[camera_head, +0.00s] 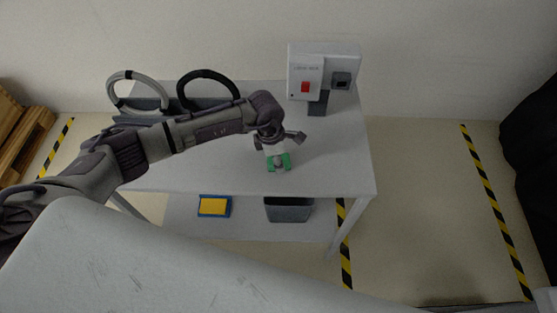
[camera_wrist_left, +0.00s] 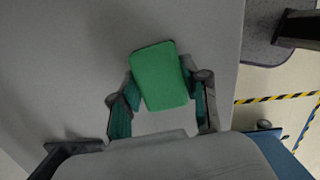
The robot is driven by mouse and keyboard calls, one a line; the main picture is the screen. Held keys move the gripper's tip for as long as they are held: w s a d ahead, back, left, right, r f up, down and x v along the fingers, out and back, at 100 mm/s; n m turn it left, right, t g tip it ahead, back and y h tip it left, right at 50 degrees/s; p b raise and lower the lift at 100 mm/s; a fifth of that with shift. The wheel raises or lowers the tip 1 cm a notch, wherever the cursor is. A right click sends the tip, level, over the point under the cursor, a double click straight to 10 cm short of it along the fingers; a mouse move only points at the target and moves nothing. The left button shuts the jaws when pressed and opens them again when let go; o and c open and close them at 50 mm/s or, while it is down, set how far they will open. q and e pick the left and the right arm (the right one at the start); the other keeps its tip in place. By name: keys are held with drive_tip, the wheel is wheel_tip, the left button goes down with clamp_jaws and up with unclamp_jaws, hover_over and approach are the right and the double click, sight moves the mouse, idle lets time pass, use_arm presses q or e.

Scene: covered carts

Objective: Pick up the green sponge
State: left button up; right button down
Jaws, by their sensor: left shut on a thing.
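The green sponge (camera_wrist_left: 160,75) is a flat rounded block between the fingers of my left gripper (camera_wrist_left: 160,105) in the left wrist view. The fingers carry darker green pads, and both sides are at the sponge's edges. My left gripper (camera_head: 278,163) is shut on the sponge, pointing down over the white table top (camera_head: 215,175) in the head view. Green shows at its fingertips there, but pads and sponge are hard to tell apart. I cannot tell whether the sponge still touches the table. My right gripper is not in view.
A white box with a red switch (camera_head: 305,87) stands at the table's back right. A grey hoop (camera_head: 110,92) and a black hoop (camera_head: 181,85) stand back left. The lower shelf holds a yellow block (camera_head: 212,206) in a blue tray and a grey bin (camera_head: 290,214).

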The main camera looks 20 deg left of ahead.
use_arm(q)
drive_tip(key=shift+r+b, duration=0.3)
drive_tip(key=shift+r, duration=0.25)
wheel_tip(320, 180, up, 2)
drive_tip(key=shift+w+r+b, duration=0.1)
drive_tip(key=shift+r+b, duration=0.1)
drive_tip(key=shift+b, duration=0.35)
drive_tip(key=w+d+r+b, duration=0.4)
drive_tip(key=w+d+r, duration=0.2)
drive_tip(key=d, duration=0.3)
drive_tip(key=shift+w+d+r+b, duration=0.2)
drive_tip(key=shift+d+r+b, duration=0.1)
drive_tip(key=shift+r, duration=0.5)
